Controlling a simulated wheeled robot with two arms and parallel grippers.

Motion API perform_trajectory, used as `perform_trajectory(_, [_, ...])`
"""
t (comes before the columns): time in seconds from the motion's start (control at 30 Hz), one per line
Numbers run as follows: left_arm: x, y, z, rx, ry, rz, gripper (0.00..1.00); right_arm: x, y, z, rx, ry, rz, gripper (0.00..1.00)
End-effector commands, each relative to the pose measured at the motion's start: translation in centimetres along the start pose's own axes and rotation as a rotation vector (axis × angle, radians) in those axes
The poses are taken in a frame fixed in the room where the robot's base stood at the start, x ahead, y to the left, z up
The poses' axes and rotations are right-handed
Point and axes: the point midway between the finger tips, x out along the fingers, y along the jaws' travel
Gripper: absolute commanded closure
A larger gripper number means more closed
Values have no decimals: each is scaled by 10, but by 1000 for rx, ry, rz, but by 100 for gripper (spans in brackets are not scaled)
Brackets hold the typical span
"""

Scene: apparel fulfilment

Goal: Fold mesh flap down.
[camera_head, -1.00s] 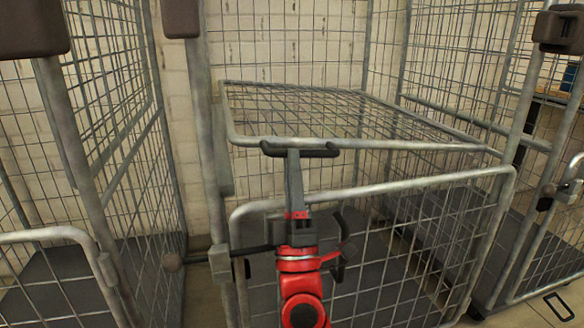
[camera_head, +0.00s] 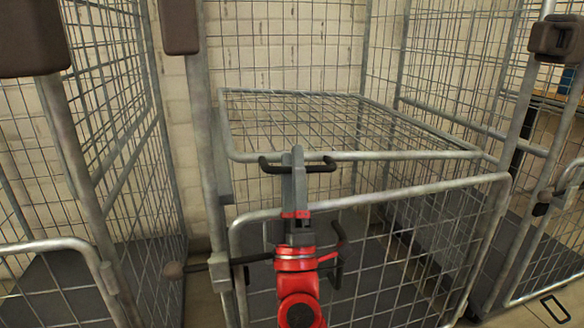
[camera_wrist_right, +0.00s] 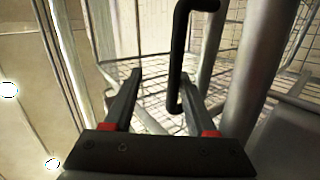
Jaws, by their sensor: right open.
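The mesh flap (camera_head: 335,156) is a wire panel in a tube frame, lying roughly level, slightly sloped, inside the middle roll cage. A black bar handle (camera_head: 318,168) sits at its front rail. My right gripper (camera_head: 293,152) reaches up from below, its tips at the handle. In the right wrist view the open fingers of my right gripper (camera_wrist_right: 168,76) stand apart, with the black handle (camera_wrist_right: 178,55) showing between them; I cannot tell whether either finger touches it. My left gripper is not in view.
The cage's lower front gate (camera_head: 400,192) stands upright in front of the flap. Another cage with a front rail (camera_head: 45,246) stands left, and a third (camera_head: 567,205) stands right. Posts with brown blocks (camera_head: 180,25) rise close by. A brick wall (camera_head: 280,45) is behind.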

Motion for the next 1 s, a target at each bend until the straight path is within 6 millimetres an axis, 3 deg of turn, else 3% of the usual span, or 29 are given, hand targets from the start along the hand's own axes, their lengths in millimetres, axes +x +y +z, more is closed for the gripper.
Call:
perform_trajectory(0.03, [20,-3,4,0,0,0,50,18,14,-4,11,-11,6,53])
perform_trajectory(0.1, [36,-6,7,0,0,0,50,32,24,-4,27,-34,7,53])
perform_trajectory(0.47, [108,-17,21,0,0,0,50,96,69,3,112,-161,11,53])
perform_trajectory(1.0, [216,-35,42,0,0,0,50,189,133,36,241,-355,16,53])
